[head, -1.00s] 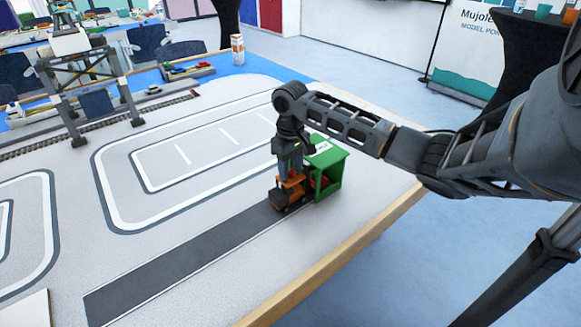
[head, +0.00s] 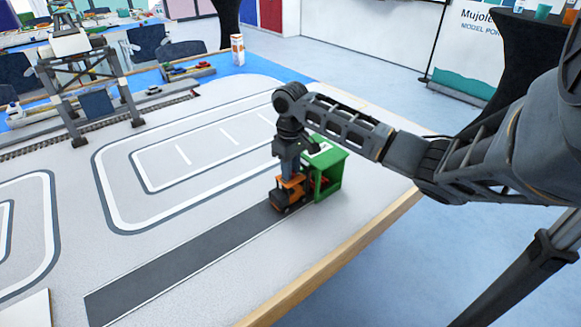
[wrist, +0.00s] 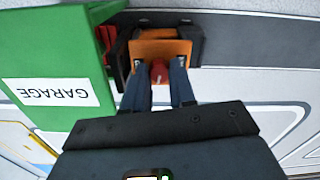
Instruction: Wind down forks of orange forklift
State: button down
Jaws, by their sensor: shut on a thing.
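The orange forklift (head: 288,194) stands on the dark road strip, right beside the open green garage (head: 329,170). My gripper (head: 292,174) points down onto the top of the forklift. In the wrist view the forklift (wrist: 162,48) shows its orange top with dark parts at both sides. A small red knob (wrist: 158,76) sits on that top. My gripper's two fingers (wrist: 160,80) are shut on the red knob, one on each side. The forks are not clearly visible in either view.
The garage (wrist: 35,55) stands close beside the forklift, with something red inside. The wooden table edge (head: 330,258) runs along the near right. A gantry crane (head: 85,85) stands far left by a rail track.

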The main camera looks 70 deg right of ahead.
jog(key=n, duration=0.5)
jog(key=shift+p, duration=0.35)
jog(key=n, duration=1)
jog(key=shift+f, duration=0.1)
jog(key=n+b, duration=0.1)
jog(key=n, duration=0.4)
jog(key=c, duration=0.9)
grip_release()
